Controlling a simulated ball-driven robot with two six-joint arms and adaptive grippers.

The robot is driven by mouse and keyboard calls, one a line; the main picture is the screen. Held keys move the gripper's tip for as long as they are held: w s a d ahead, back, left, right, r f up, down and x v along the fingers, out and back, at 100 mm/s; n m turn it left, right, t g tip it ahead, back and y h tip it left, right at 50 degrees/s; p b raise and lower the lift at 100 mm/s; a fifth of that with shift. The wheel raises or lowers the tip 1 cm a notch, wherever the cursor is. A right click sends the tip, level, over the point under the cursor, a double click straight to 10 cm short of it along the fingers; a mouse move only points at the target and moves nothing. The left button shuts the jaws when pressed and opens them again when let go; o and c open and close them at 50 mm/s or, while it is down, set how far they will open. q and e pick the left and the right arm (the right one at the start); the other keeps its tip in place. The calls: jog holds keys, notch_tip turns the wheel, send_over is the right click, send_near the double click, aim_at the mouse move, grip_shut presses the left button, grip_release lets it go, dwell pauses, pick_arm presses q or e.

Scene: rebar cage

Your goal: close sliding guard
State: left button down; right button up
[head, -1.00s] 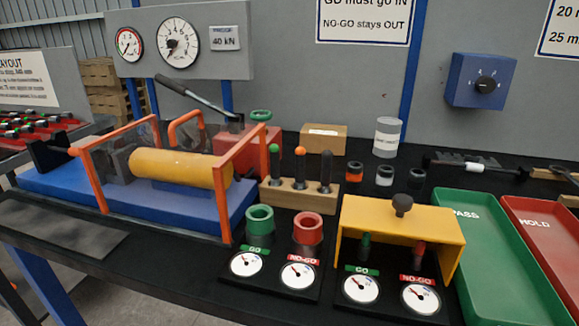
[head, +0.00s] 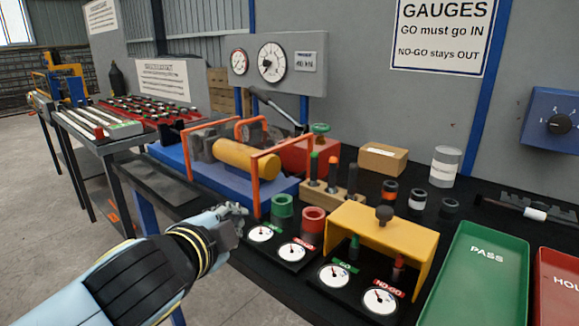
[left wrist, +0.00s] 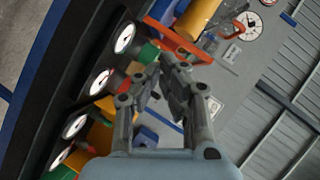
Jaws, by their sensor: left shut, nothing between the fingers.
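The sliding guard (head: 259,176) is an orange frame with clear panels on the blue bed (head: 283,187). It stands around a yellow cylinder (head: 246,160), with an orange hoop handle (head: 249,122) at the back. Part of the orange frame also shows in the left wrist view (left wrist: 176,43). My left gripper (head: 238,208) is in front of the guard's near post, left of the green GO ring, and looks apart from the guard. In the left wrist view its fingers (left wrist: 165,62) are together and hold nothing. My right gripper is out of view.
Green (head: 282,207) and red (head: 312,225) ring gauges with dials stand right of my left gripper. A yellow cover (head: 385,236), green PASS tray (head: 484,262) and red tray (head: 556,290) lie farther right. A red pump block (head: 297,155) stands behind.

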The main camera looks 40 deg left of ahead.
aim_at(246, 151)
pick_arm(q)
jog(key=w+d+r+m+t+h, duration=0.3)
jog(key=w+r+m+t, duration=0.2)
jog(key=m, duration=0.3)
jog(key=shift+y, duration=0.3)
jog(key=w+a, duration=0.1)
jog(key=w, duration=0.2)
jog(key=w+a+p, duration=0.1)
jog(key=w+a, duration=0.1)
jog(key=w, duration=0.1)
jog(key=w+a+p, duration=0.1)
jog(key=w+a, duration=0.1)
jog(key=w, duration=0.1)
jog(key=shift+w+a, duration=0.15)
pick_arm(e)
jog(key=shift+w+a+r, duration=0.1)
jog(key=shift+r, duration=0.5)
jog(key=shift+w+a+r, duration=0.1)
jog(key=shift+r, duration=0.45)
